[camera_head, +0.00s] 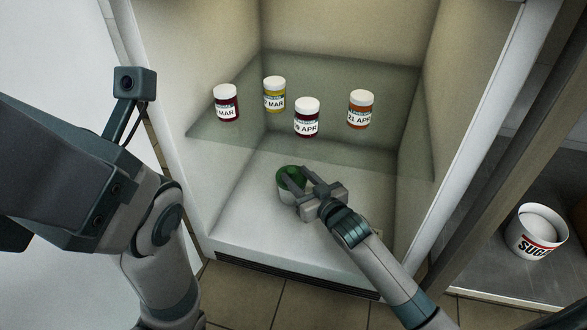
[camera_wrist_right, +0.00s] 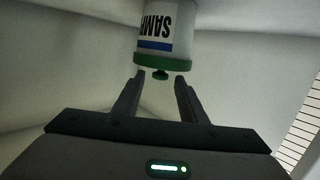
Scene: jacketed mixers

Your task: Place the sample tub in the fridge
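The sample tub (camera_head: 289,190) is a white tub with a green lid and a label. It stands on the floor of the open fridge (camera_head: 250,222), below the shelf. In the right wrist view the tub (camera_wrist_right: 165,40) appears upside down, with a small green knob on its lid. My right gripper (camera_head: 299,178) reaches into the fridge at the lid. In the right wrist view its fingers (camera_wrist_right: 161,78) are open, with the knob near their tips and gaps on both sides. My left arm shows at the left, but its fingers are not in view.
Several white-capped jars with date labels, including a yellow one (camera_head: 274,97) and an orange one (camera_head: 360,112), stand on the glass shelf (camera_head: 330,75) above. The fridge's side walls flank my right arm. A sugar tub (camera_head: 536,236) sits on a surface outside, to the right.

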